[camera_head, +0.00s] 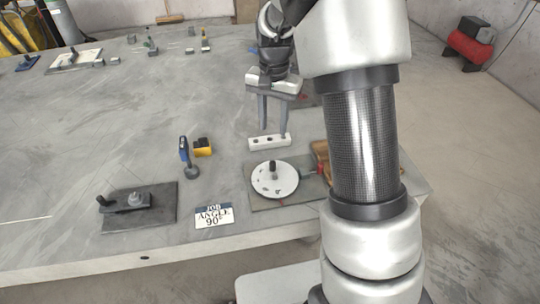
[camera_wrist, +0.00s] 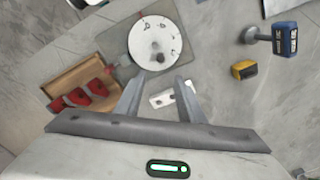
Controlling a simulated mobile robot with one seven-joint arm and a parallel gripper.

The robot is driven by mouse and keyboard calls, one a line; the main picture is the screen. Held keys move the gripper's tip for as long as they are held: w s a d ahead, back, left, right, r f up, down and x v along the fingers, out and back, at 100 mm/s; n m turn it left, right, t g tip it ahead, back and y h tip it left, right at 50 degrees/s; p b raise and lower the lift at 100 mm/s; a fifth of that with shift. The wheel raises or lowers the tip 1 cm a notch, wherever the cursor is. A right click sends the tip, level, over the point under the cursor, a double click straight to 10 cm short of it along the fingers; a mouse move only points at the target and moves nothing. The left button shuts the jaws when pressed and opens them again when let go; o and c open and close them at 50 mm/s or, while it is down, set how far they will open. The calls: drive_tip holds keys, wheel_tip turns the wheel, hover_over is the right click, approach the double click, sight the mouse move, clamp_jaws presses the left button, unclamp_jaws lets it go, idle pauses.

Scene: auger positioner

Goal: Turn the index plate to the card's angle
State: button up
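The index plate (camera_head: 273,180) is a round white disc with a dark upright knob (camera_head: 274,167) on it and small marks near its rim. It sits on a grey square base (camera_head: 315,191) near the table's front edge, and it also shows in the wrist view (camera_wrist: 155,43). The job card (camera_head: 214,215) lies left of the base and reads "JOB ANGLE 90°". My gripper (camera_head: 274,130) is open and empty, fingers pointing down, behind the plate and above a white block with dark holes (camera_head: 269,142). In the wrist view my fingers (camera_wrist: 158,98) stand apart, with the block (camera_wrist: 172,96) seen between and beyond them.
A wooden tray (camera_wrist: 76,74) with red pieces (camera_wrist: 92,90) stands right of the plate, partly behind my arm in the head view. A dark plate with a clamp-like part (camera_head: 126,203) lies front left.

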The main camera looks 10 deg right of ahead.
sight(273, 162)
wheel_tip(273, 162, down, 15)
drive_tip(key=shift+r+b, duration=0.15)
drive_tip(key=shift+b, duration=0.45)
clamp_jaws()
